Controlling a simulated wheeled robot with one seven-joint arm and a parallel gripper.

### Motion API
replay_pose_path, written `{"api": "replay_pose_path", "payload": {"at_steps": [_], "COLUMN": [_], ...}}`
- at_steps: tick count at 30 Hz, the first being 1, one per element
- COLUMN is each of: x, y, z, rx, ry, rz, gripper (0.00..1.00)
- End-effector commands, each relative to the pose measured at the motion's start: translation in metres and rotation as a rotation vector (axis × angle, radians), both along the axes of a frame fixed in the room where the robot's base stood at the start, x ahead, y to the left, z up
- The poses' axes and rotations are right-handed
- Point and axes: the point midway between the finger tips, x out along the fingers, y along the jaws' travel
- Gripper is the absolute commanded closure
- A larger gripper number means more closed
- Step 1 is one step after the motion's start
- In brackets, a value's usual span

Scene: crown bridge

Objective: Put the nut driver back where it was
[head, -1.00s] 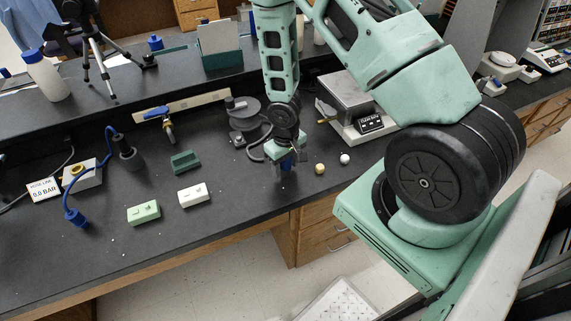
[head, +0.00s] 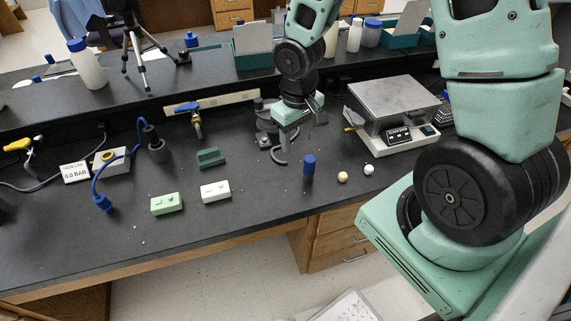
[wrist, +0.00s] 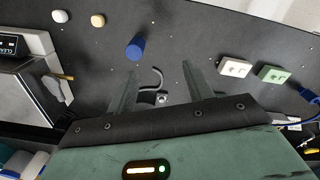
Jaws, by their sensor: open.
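The nut driver, as far as I can tell, is the upright blue cylinder (head: 309,165) near the front edge of the bench. Only its blue handle and a dark lower part show; no shaft can be made out. It also shows in the wrist view (wrist: 136,47), beyond the left fingertip.
White (head: 215,192), light green (head: 167,204) and dark green (head: 211,157) blocks lie to the left. Bench around the cylinder is clear.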

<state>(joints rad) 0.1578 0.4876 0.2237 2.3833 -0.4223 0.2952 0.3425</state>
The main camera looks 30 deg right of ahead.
Motion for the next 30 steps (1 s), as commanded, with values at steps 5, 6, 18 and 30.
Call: {"api": "replay_pose_path", "payload": {"at_steps": [5, 6, 18, 30], "x": [-0.047, -0.064, -0.172, -0.172], "y": [0.093, 0.109, 0.173, 0.173], "z": [0.072, 0.085, 0.139, 0.139], "rx": [0.001, 0.008, 0.062, 0.063], "ry": [-0.022, -0.021, 0.000, 0.001], "rz": [0.238, 0.288, 0.574, 0.573], "gripper": [0.49, 0.49, 0.49, 0.49]}}
